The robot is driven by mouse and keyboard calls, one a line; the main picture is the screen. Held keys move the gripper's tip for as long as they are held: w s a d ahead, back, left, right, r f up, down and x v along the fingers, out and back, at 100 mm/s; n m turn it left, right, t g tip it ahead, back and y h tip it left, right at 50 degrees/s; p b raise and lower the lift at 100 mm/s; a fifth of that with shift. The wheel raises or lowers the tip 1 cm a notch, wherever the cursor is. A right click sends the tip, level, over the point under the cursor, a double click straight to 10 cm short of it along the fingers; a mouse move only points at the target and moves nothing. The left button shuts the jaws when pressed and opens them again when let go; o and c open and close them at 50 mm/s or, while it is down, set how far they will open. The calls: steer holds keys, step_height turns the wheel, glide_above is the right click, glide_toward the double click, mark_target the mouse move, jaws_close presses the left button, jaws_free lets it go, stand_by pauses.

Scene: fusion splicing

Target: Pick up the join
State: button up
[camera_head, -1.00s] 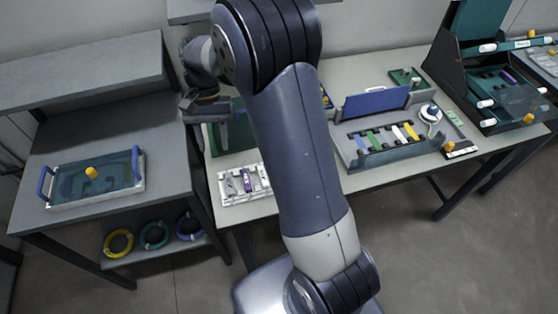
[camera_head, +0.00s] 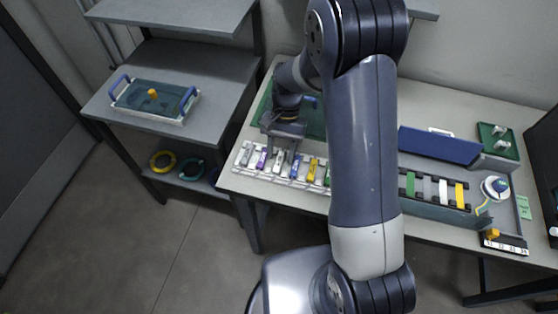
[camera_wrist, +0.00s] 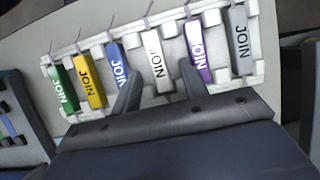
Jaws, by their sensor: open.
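Several joins stand in a row in a white rack (camera_head: 247,174) on the table. They are grey (camera_wrist: 240,42), purple (camera_wrist: 196,48), white (camera_wrist: 158,62), blue (camera_wrist: 115,62), yellow (camera_wrist: 90,84) and green (camera_wrist: 64,90), with "JOIN" lettering readable on several. My gripper (camera_wrist: 160,70) is open and empty. In the wrist view its fingers straddle the white join in the picture, with the blue one close to the left finger and the purple one close to the right. In the head view my gripper (camera_head: 284,138) is just behind and above the rack. I cannot tell its exact height.
A tray with coloured strips (camera_head: 432,207) and a blue panel (camera_head: 439,146) stand right of my arm. A green board (camera_head: 501,141) is at the back right. A side bench at left holds a tray with blue handles (camera_head: 152,102). My arm hides the table's middle.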

steer(key=shift+f, duration=0.1)
jaws_close()
stand_by(0.4)
